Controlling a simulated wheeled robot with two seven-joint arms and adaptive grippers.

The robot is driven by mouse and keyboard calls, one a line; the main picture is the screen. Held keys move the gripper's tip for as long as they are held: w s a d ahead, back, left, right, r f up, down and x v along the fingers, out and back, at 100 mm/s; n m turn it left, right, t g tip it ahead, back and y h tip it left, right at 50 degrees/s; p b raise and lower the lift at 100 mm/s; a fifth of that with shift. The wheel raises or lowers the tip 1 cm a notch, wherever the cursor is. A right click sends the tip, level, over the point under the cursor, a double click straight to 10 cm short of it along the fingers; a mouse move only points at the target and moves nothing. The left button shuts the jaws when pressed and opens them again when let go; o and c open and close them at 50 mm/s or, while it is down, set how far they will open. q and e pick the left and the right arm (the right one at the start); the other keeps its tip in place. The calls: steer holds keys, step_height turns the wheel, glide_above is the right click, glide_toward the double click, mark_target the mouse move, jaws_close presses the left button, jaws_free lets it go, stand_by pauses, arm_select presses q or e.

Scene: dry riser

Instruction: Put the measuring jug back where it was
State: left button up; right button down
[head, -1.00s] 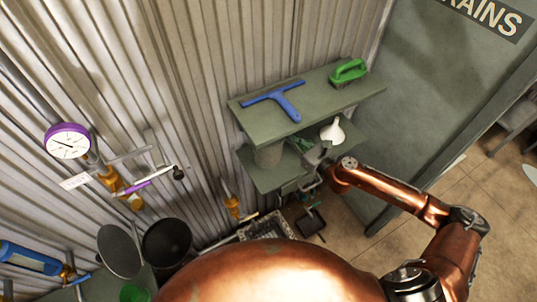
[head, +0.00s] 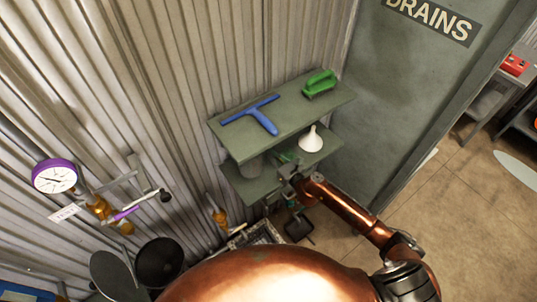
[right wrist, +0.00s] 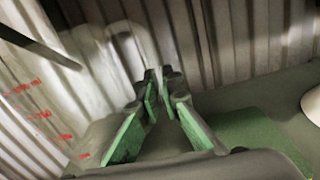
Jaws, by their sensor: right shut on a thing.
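The measuring jug (head: 250,166) is a greyish see-through vessel on the lower shelf (head: 245,187), partly hidden under the upper shelf. In the right wrist view the jug (right wrist: 40,115) fills the left side, clear with red scale marks. My right gripper (head: 287,170) reaches in over the lower shelf from the right, beside the jug. In the right wrist view its fingers (right wrist: 160,85) are close together at the jug's side, shut on it. The exact grip point is hard to see. My left gripper is not in view.
A white funnel (head: 311,141) stands on the lower shelf to the right of my gripper. The upper shelf (head: 290,118) overhangs and holds a blue squeegee (head: 255,116) and a green brush (head: 320,84). A corrugated wall (head: 200,60) closes the back.

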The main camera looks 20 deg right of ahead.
steer(key=shift+f, duration=1.3)
steer(key=shift+f+b, duration=0.1)
steer(key=shift+b, duration=0.25)
steer(key=shift+f, duration=0.15)
steer(key=c, duration=2.1)
jaws_free()
steer(key=shift+r, duration=0.25)
steer(key=b+v, duration=0.1)
steer(key=v, duration=1.1)
steer(key=shift+d, duration=0.1)
